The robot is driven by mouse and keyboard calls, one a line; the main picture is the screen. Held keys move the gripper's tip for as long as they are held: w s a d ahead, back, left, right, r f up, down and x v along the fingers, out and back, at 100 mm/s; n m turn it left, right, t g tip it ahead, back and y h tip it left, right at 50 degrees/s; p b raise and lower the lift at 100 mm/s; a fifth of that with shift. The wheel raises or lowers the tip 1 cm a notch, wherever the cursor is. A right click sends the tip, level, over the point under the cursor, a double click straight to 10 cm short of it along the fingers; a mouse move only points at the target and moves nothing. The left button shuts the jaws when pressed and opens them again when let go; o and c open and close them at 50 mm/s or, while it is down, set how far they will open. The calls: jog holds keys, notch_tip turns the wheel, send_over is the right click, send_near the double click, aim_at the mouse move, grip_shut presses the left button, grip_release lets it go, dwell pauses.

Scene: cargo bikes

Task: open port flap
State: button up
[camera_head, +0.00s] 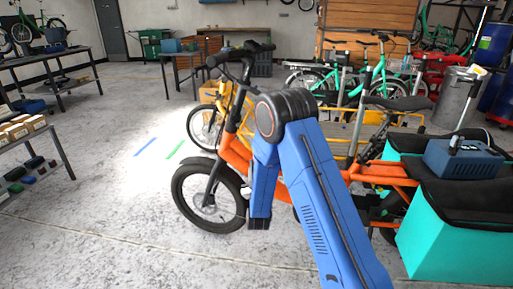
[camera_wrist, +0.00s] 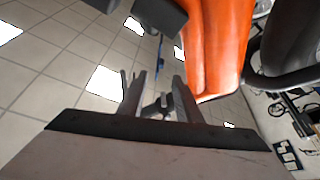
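An orange cargo bike (camera_head: 236,157) stands across the middle of the head view, with black handlebars and a dark front wheel. My gripper (camera_head: 259,223) hangs low in front of it, near the front wheel. In the wrist view an orange frame part (camera_wrist: 215,45) fills the upper middle, right of my gripper (camera_wrist: 158,82). Its two dark fingers stand apart, and I see nothing held between them. A small grey shape shows between the finger bases; I cannot tell what it is. I cannot make out a port flap in either view.
A turquoise cargo bag (camera_head: 455,240) with a blue box (camera_head: 463,160) on top is at the right. A yellow bike (camera_head: 207,112) and green bikes (camera_head: 380,78) stand behind. Workbenches (camera_head: 45,65) line the left. Open concrete floor (camera_head: 110,220) lies left of the orange bike.

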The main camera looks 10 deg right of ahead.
jog(key=x, duration=1.1)
jog(key=shift+s, duration=0.1)
jog(key=shift+c, duration=0.3)
grip_shut()
